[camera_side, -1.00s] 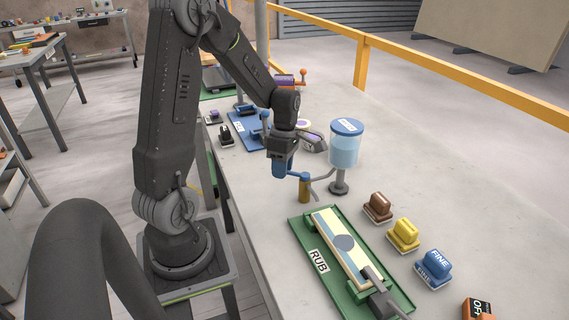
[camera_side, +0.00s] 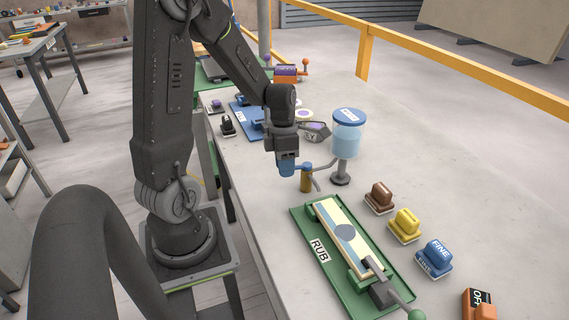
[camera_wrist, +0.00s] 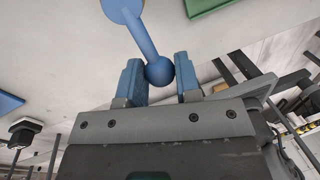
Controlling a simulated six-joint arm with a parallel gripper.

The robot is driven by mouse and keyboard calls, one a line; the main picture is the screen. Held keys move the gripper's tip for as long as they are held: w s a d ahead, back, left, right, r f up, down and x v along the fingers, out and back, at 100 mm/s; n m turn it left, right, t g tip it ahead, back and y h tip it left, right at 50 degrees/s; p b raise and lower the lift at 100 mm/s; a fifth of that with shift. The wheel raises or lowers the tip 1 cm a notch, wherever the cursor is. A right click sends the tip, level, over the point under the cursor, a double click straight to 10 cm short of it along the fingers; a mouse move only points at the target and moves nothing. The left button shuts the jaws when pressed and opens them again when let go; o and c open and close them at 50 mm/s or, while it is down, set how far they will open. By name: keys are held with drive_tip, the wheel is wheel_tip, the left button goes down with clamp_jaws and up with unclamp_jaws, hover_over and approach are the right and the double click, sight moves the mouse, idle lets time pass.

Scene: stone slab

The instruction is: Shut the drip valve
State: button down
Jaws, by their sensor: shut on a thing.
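The drip valve's blue lever (camera_side: 306,167) sits on top of a brass post (camera_side: 306,182) beside the water tank (camera_side: 347,140). In the wrist view the lever (camera_wrist: 139,35) runs from a round hub at the top edge down to a ball knob (camera_wrist: 159,71). My gripper (camera_side: 288,169) is at the lever's near end, left of the post. In the wrist view my gripper (camera_wrist: 160,77) has its two blue fingers either side of the knob, shut on it. The side view does not show the grip clearly.
A green RUB tray (camera_side: 320,250) with a sharpening stone lies in front. Brown (camera_side: 380,198), yellow (camera_side: 405,226) and blue FINE (camera_side: 435,258) blocks stand to its right. A blue mat (camera_side: 245,122) and purple-topped items lie behind my gripper.

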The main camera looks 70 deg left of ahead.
idle(0.3)
drive_tip(key=c, duration=0.8)
unclamp_jaws()
drive_tip(key=shift+r, duration=0.1)
drive_tip(key=r, duration=0.4)
drive_tip(key=a+r, duration=0.1)
drive_tip(key=r, duration=0.4)
drive_tip(key=a+r, duration=0.1)
drive_tip(key=r, duration=0.3)
drive_tip(key=shift+w+a+r, duration=0.2)
drive_tip(key=shift+a, duration=0.05)
